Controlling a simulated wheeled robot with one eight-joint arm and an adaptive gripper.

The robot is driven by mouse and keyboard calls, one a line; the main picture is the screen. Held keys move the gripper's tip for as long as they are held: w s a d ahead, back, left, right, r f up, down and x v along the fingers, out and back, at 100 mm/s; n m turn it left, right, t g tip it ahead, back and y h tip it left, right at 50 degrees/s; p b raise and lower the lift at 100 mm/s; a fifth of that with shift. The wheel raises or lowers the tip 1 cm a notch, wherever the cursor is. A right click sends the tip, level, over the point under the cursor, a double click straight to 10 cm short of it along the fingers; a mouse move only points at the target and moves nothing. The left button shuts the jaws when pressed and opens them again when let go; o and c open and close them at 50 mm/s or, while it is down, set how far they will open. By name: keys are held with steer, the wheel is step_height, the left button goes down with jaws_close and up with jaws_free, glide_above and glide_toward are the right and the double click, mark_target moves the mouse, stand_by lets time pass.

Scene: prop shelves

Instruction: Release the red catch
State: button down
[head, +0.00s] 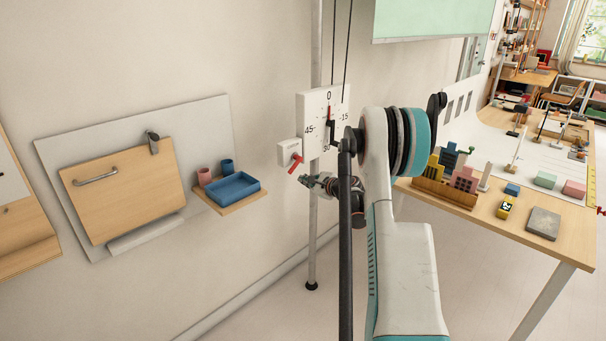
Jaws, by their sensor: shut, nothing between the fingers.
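The red catch (296,164) is a small red lever on a white block (287,151), which sits at the left of a white dial plate (311,101) on a grey upright pole. The lever slants down to the left. My gripper (308,181) is just below and right of the lever, with its tips pointing left toward it. The gripper is small in this view; it is shut with nothing in it. I cannot tell whether it touches the lever.
A wooden shelf (228,207) with a blue tray (232,188) and two cups juts from the wall at the left. A wooden table (535,247) with blocks stands at the right. A green panel (430,18) hangs above. The floor around the pole foot is clear.

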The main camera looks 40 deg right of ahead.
mark_target(293, 165)
steer(key=d, duration=0.1)
steer(key=s+d+f+m, duration=0.1)
steer(key=d, duration=0.1)
steer(key=s+d+f+m, duration=0.1)
steer(key=shift+s+d+f+h, duration=0.1)
steer(key=shift+d+h, duration=0.1)
steer(key=shift+h, duration=0.2)
steer(key=b+x, duration=0.2)
steer(key=x, duration=0.8)
steer(key=a+r, duration=0.1)
steer(key=a+r+b, duration=0.1)
steer(key=r, duration=0.1)
steer(key=shift+a+r, duration=0.2)
steer(key=shift+r, duration=0.15)
